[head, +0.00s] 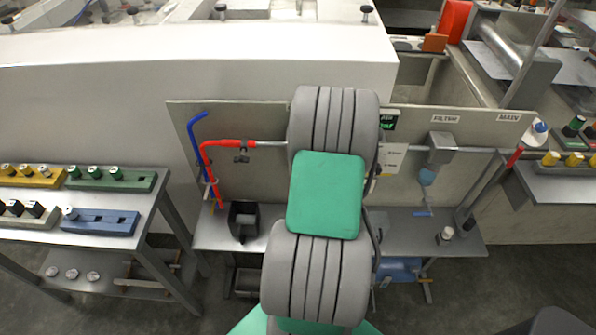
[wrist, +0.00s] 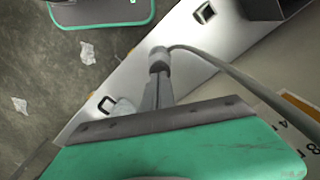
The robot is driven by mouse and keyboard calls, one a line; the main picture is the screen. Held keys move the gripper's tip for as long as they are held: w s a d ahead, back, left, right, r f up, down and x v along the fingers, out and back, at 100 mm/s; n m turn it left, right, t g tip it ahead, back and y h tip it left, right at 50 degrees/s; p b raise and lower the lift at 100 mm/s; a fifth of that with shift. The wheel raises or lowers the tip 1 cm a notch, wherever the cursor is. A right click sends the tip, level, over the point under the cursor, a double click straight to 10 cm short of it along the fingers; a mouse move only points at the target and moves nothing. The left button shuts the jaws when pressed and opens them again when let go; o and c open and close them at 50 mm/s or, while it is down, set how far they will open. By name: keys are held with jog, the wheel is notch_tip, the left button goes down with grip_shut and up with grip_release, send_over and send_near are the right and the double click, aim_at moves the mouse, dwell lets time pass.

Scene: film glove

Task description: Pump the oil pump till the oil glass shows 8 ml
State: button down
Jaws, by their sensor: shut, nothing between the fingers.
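My gripper (wrist: 157,82) shows in the wrist view as narrow grey fingers, closed together and empty, reaching out beyond the green housing. Just past their tips is a short grey cylinder (wrist: 159,60), with a grey hose or bent rod curving away to the right; I cannot tell whether the tips touch it, nor whether it belongs to the oil pump. At the right edge of the wrist view, a pale panel with an orange strip (wrist: 302,106) bears partly cut-off figures. In the head view my arm hides the gripper and the bench middle. I cannot make out the oil glass or its level.
The steel bench (head: 435,222) carries a black open box (head: 243,220) at left. Red (head: 228,144) and blue (head: 192,145) pipes stand before the back panel, with a small green display (head: 388,125) right of my arm. A side table (head: 52,222) holds coloured valve blocks.

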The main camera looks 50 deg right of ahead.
dwell(0.5)
notch_tip(320, 180, up, 6)
jog(key=p, duration=0.4)
dwell(0.4)
jog(key=s+a+n+g+y, duration=0.2)
jog(key=s+a+n+y, duration=0.15)
jog(key=s+a, duration=0.4)
jog(key=w+a+r+n+t+h, duration=0.1)
jog(key=w+a+r+n+t, duration=0.2)
jog(key=a+r, duration=0.9)
jog(key=w+a+r+n+t+h, duration=0.2)
jog(key=w+a+r+n, duration=0.7)
jog(key=w+a+r, duration=0.2)
jog(key=shift+w+a+r+t, duration=0.4)
jog(key=shift+a+r, duration=0.1)
jog(key=shift+a, duration=0.1)
